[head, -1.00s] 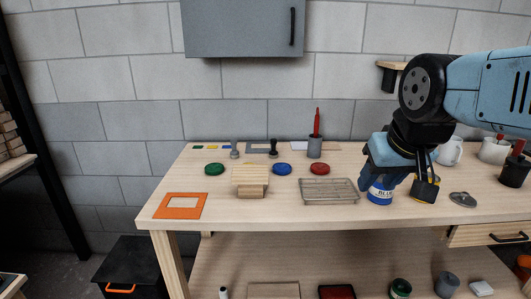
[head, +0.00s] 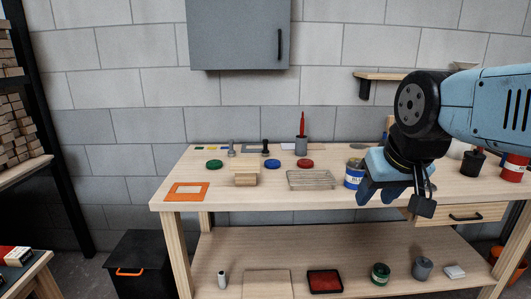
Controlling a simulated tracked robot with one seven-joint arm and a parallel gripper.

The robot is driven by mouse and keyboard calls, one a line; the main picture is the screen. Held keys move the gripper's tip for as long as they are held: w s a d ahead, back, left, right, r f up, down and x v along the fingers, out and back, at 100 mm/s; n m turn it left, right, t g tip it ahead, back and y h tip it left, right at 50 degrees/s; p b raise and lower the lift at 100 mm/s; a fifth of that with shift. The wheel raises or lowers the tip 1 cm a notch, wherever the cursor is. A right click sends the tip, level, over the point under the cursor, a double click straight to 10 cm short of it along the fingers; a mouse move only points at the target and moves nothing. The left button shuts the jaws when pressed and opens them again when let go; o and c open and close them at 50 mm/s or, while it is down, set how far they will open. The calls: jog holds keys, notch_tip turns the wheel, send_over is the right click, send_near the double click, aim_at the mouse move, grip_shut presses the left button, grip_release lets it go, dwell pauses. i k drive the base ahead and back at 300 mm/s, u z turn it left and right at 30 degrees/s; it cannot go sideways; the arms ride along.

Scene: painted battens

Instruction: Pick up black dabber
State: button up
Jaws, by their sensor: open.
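The black dabber (head: 265,147) stands upright near the back of the wooden workbench (head: 330,200), left of the red-handled tool in a grey cup. A grey dabber (head: 231,150) stands to its left. My gripper (head: 394,202) is open and empty. It hangs at the right, in front of the bench's front edge in the picture, well to the right of the dabber and apart from it.
Green (head: 214,164), blue (head: 272,164) and red (head: 305,164) lids lie in front of the dabbers. A wooden block (head: 245,178), wire rack (head: 311,180) and orange frame (head: 186,191) lie nearer. The blue-labelled tin (head: 354,178) is beside my gripper. A grey cabinet (head: 237,35) hangs above.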

aim_at(264, 152)
jog(key=z, duration=0.25)
jog(key=i, duration=1.65)
jog(key=u, duration=0.25)
